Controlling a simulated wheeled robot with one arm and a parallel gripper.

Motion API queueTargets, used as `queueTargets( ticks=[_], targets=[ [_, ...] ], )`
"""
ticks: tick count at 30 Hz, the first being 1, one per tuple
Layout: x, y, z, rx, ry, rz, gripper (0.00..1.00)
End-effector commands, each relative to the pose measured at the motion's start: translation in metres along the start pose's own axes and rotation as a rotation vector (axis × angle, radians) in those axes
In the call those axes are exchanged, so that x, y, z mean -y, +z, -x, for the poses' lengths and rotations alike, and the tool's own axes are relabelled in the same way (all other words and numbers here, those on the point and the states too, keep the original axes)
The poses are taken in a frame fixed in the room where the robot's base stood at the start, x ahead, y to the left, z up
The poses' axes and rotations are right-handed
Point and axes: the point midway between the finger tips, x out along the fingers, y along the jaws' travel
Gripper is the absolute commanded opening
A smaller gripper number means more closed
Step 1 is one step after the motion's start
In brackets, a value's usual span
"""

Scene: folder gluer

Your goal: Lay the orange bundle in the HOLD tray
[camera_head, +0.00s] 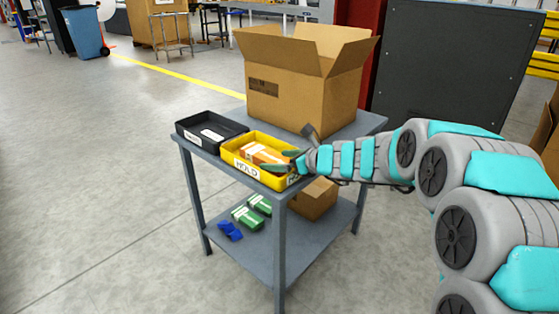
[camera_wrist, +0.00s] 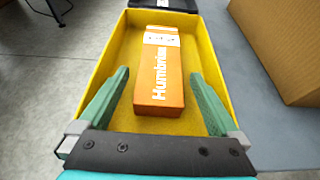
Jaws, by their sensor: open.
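The orange bundle (camera_wrist: 160,85), with a white band and the printed word "Humbrius" or similar, lies flat inside the yellow HOLD tray (camera_wrist: 108,58). In the head view the orange bundle (camera_head: 262,155) also shows in the yellow tray (camera_head: 238,172), whose front label reads HOLD. My gripper (camera_wrist: 155,95) is open, with its green fingers on either side of the bundle's near end and a gap on both sides. In the head view my gripper (camera_head: 290,165) reaches over the tray from the right and hides its right end.
A black tray (camera_head: 185,134) stands left of the yellow tray on the grey cart (camera_head: 369,122). A large open cardboard box (camera_head: 300,85) stands behind them. Green packs (camera_head: 248,215), blue pieces (camera_head: 229,231) and a small carton (camera_head: 314,200) sit on the lower shelf.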

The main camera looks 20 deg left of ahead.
Motion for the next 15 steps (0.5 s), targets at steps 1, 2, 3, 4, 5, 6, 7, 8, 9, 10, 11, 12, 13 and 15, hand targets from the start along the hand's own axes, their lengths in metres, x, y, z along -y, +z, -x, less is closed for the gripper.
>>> queueTargets(
  ticks=[1, 2, 3, 4, 5, 6, 7, 8, 9, 10, 11, 12, 13, 15],
  targets=[
    [0.000, 0.000, 0.000, 0.000, 0.000, 0.000, 0.98],
    [0.000, 0.000, 0.000, 0.000, 0.000, 0.000, 0.98],
    [0.000, 0.000, 0.000, 0.000, 0.000, 0.000, 0.98],
    [0.000, 0.000, 0.000, 0.000, 0.000, 0.000, 0.98],
    [0.000, 0.001, 0.001, 0.000, 0.000, 0.000, 0.98],
    [0.000, 0.002, 0.001, 0.000, 0.000, 0.001, 0.98],
    [0.000, 0.002, 0.003, 0.000, -0.001, 0.000, 0.98],
    [0.001, 0.002, 0.005, 0.001, -0.001, 0.000, 0.98],
    [0.001, 0.002, 0.010, 0.002, -0.002, 0.000, 0.98],
    [0.001, 0.003, 0.014, 0.003, -0.003, 0.000, 0.98],
    [0.001, 0.003, 0.019, 0.003, -0.003, 0.001, 0.98],
    [0.001, 0.004, 0.026, 0.004, -0.004, 0.002, 0.98],
    [0.001, 0.004, 0.032, 0.004, -0.004, 0.002, 0.98],
    [0.001, 0.003, 0.047, 0.004, -0.003, 0.000, 0.98]
  ],
)
